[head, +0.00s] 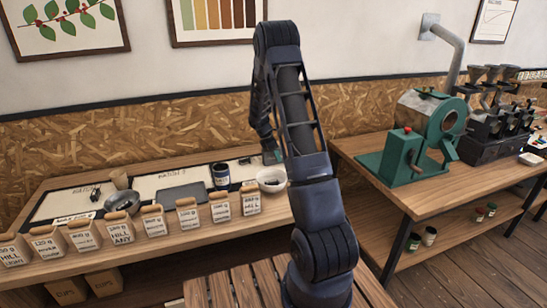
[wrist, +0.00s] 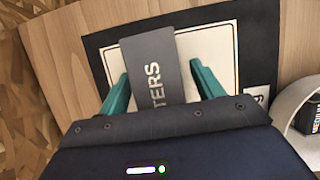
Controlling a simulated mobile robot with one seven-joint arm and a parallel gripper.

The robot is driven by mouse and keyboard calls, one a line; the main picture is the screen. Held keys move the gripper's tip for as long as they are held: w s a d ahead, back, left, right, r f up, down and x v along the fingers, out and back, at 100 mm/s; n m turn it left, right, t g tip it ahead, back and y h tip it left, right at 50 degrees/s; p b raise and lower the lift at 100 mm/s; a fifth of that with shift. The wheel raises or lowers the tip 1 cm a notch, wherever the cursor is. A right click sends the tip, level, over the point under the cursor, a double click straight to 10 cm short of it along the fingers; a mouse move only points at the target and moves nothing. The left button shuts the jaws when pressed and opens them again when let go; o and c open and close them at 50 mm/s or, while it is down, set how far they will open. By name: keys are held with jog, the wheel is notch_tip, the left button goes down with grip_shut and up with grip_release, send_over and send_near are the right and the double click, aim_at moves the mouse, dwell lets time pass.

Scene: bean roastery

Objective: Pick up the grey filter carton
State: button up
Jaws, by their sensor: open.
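The grey filter carton (wrist: 152,50) shows in the wrist view, with pale letters reading "TERS" along it. It lies over a white panel with a dark border (wrist: 258,45). My gripper (wrist: 160,70) is open, with one green finger on each side of the carton and a gap on both sides. Whether the fingers are down at the carton's height I cannot tell. In the head view my gripper (head: 271,156) is at the back right of the left bench, partly hidden by my arm. I cannot make the carton out clearly there.
A white bowl (head: 271,180) with something dark inside stands close by, right of the carton in the wrist view (wrist: 288,105). A dark labelled can (head: 221,176) and a dark slab (head: 180,201) are left of it. Several labelled bags (head: 188,213) line the front edge.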

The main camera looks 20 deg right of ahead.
jog(key=shift+f, duration=0.25)
dwell(0.4)
jog(key=c, duration=1.1)
jog(key=shift+r, duration=0.1)
